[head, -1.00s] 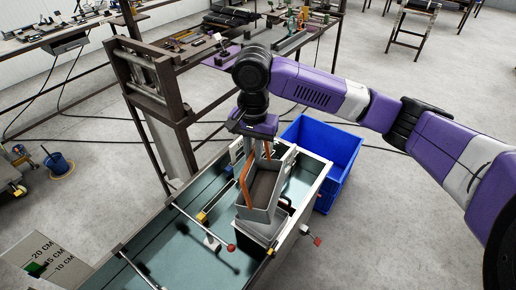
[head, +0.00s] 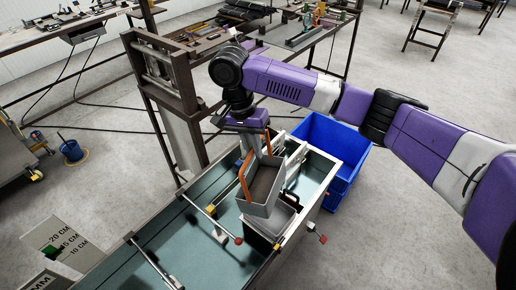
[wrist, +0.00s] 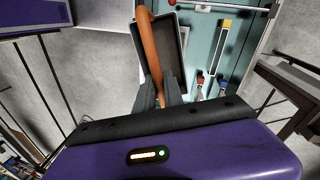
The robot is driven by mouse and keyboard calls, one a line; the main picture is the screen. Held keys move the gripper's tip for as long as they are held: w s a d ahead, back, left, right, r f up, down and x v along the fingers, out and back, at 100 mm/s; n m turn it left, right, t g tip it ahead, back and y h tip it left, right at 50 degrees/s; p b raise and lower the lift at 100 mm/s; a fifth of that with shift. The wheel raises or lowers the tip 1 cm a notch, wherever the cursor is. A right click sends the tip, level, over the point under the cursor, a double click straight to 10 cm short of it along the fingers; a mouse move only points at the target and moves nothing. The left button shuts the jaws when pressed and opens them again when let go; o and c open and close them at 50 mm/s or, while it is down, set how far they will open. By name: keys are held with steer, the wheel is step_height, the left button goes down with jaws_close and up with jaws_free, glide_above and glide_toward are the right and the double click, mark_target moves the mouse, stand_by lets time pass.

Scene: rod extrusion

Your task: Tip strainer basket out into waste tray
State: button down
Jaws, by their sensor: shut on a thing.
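The strainer basket (head: 266,186) is a grey open box with orange handles and a dark inside. My gripper (head: 262,152) is shut on it at its upper end, and it hangs tilted over the long teal-lined trough (head: 150,243). In the wrist view my gripper (wrist: 160,92) has its dark fingers at the orange handle (wrist: 150,50) and the basket wall (wrist: 176,45). What lies inside is too dark to tell. A blue bin (head: 345,160) stands behind the trough at the right. I cannot tell which container is the waste tray.
A black and grey box (head: 272,222) sits at the trough just under the basket. Rods with red knobs (head: 239,240) cross the trough. A dark metal frame (head: 170,95) stands close behind at the left. Open floor lies beyond the bin.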

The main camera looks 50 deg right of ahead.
steer(key=shift+w, duration=0.15)
steer(key=shift+w+a+f+g+h, duration=0.15)
steer(key=shift+w+a+g, duration=0.1)
steer(key=shift+w+g, duration=0.35)
steer(key=shift+w+a+f+g+h, duration=0.15)
steer(key=shift+w+a+g, duration=0.05)
steer(key=shift+w+g, duration=0.4)
steer(key=shift+w, duration=0.1)
steer(key=shift+w+a+f+g+h, duration=0.25)
steer(key=shift+w+g, duration=0.25)
steer(key=shift+w, duration=0.2)
steer(key=shift+w+a+f+g+h, duration=0.1)
steer(key=shift+w+a+g+h, duration=0.1)
steer(key=shift+w+g, duration=0.4)
steer(key=shift+w, duration=0.1)
stand_by(0.3)
